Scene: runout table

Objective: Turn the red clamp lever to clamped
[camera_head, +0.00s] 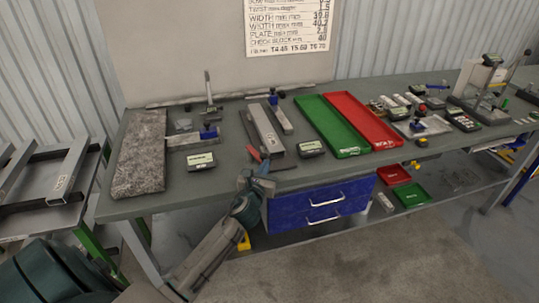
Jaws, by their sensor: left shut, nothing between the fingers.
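A small red lever (254,155) shows at the front end of a grey metal bar fixture (262,131) on the bench. My left arm reaches up from the bottom of the picture to the bench's front edge. My left gripper (263,168) is shut and empty, just below and to the right of the red lever. It looks very close to the lever; I cannot tell whether they touch. It partly hides the fixture's front end. My right gripper is not in view.
The bench (221,177) also holds a granite slab (141,150), small display boxes (201,161) and (311,148), a green tray (327,124) and a red tray (361,120). Blue drawers (318,204) are below. A steel rack stands at left.

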